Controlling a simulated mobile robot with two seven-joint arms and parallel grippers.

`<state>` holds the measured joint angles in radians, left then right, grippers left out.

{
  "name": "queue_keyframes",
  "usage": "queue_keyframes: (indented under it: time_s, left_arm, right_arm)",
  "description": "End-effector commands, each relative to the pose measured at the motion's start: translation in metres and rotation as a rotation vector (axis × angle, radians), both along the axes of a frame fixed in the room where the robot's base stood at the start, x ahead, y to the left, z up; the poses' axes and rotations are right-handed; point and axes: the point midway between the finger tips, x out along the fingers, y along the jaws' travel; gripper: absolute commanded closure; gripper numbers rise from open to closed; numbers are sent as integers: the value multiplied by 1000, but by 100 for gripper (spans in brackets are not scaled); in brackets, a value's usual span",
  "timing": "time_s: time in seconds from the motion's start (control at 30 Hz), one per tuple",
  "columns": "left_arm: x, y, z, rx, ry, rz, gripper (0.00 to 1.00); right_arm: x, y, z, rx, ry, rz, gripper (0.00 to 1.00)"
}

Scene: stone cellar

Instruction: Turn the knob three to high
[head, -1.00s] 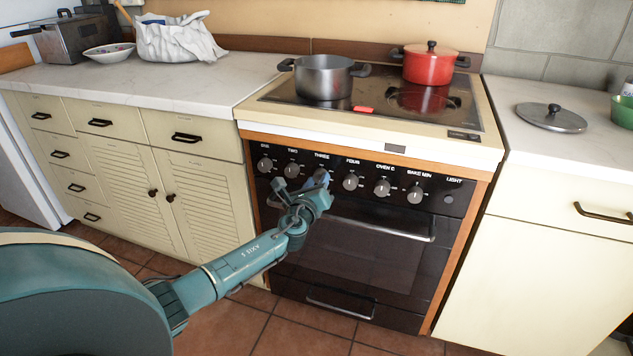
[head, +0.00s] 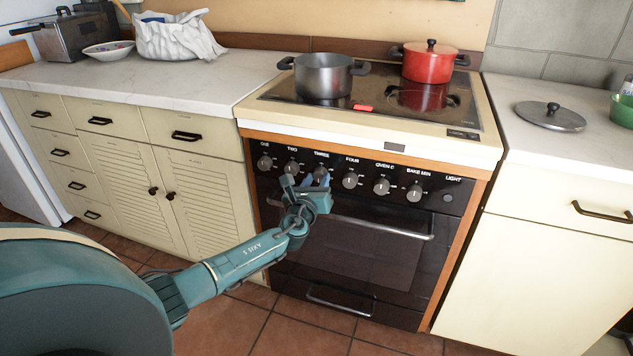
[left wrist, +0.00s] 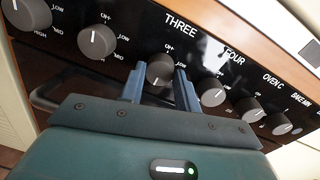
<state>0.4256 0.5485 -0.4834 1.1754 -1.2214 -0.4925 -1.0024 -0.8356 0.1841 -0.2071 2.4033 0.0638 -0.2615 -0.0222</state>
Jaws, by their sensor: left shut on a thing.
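The stove's dark control panel (head: 417,193) carries a row of grey knobs under white labels. Knob three (left wrist: 160,70) sits between the two fingers of my left gripper (left wrist: 158,85) in the left wrist view, under the label THREE. The gripper is shut on this knob. In the head view my left gripper (head: 313,180) reaches the panel below THREE and largely hides the knob. The setting of knob three is hard to read behind the fingers. My right gripper is not in view.
Knob two (head: 291,168) and knob four (head: 350,180) are close on either side. The oven handle (head: 380,224) runs below the panel. A grey pot (head: 323,80) and a red pot (head: 428,65) stand on the cooktop (head: 375,108). A lid (head: 551,117) lies on the right counter.

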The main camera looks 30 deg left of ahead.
Motion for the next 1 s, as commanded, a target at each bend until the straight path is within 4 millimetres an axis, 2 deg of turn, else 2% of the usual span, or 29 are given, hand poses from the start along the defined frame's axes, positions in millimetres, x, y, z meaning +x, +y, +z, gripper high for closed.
queue_keyframes:
  time_s: [0.07, 0.1, 0.33, 0.67, 0.77, 0.9, 1.0]
  left_arm:
    - [0, 0, -1, 4, 2, 0, 91]
    - [0, 0, -1, 4, 2, 0, 66]
    - [0, 0, 0, 1, 1, 0, 47]
    - [-4, -1, 1, 0, 0, 0, 46]
    - [-16, -4, 1, 0, 2, -1, 46]
    - [-43, -13, 1, -1, 3, -3, 46]
    - [-65, -20, 0, 1, 4, -3, 46]
  right_arm:
    - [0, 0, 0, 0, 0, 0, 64]
    - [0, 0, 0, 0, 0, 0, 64]
    - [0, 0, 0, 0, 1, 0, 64]
    - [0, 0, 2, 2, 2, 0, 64]
    - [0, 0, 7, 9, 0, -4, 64]
    - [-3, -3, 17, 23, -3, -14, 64]
    - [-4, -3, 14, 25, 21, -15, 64]
